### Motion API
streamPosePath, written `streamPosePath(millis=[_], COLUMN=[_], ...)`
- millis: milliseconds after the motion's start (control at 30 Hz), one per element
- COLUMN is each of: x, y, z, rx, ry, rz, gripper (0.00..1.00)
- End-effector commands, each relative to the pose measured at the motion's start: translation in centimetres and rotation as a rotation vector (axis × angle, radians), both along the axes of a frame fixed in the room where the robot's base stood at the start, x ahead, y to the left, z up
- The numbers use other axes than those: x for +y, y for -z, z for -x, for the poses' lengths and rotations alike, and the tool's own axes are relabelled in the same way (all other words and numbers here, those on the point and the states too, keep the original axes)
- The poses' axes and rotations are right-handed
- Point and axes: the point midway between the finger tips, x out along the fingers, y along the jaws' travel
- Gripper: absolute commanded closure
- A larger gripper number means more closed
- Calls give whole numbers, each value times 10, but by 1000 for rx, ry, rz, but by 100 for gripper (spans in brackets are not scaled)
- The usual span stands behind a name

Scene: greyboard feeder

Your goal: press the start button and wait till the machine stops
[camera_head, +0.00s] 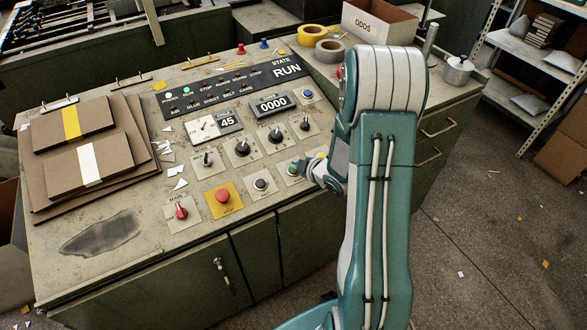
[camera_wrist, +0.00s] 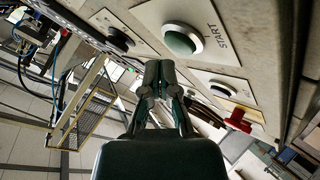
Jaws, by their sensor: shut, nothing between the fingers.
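The green start button (camera_head: 293,169) sits on a pale plate near the front right of the machine's control panel. In the wrist view, the START button (camera_wrist: 182,40) shows as a green cap in a white ring beside its label. My gripper (camera_head: 303,166) is right beside it, and its closed fingers also show in the wrist view (camera_wrist: 159,68). They hold nothing. I cannot tell whether the fingertips touch the button. The state display (camera_head: 286,70) reads RUN, and a green lamp (camera_head: 188,91) is lit. The counter (camera_head: 272,104) reads 0000.
A red button on a yellow plate (camera_head: 222,196), a grey button (camera_head: 261,184) and the red MAIN switch (camera_head: 181,211) lie left of my gripper. Cardboard sheets (camera_head: 120,156) lie further left. Tape rolls (camera_head: 329,50) and an ODDS box (camera_head: 377,20) stand behind.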

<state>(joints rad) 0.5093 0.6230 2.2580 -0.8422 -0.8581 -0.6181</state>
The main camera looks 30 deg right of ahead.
Motion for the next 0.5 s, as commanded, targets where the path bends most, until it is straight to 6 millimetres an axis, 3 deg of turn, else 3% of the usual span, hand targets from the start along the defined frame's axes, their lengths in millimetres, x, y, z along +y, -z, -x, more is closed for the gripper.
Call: streamPosePath(millis=[200, 500], x=[0, 0], y=[-2, -26], z=[0, 6], rx=[-1, -2], ry=[0, 0], rz=[1, 2], gripper=[100, 100])
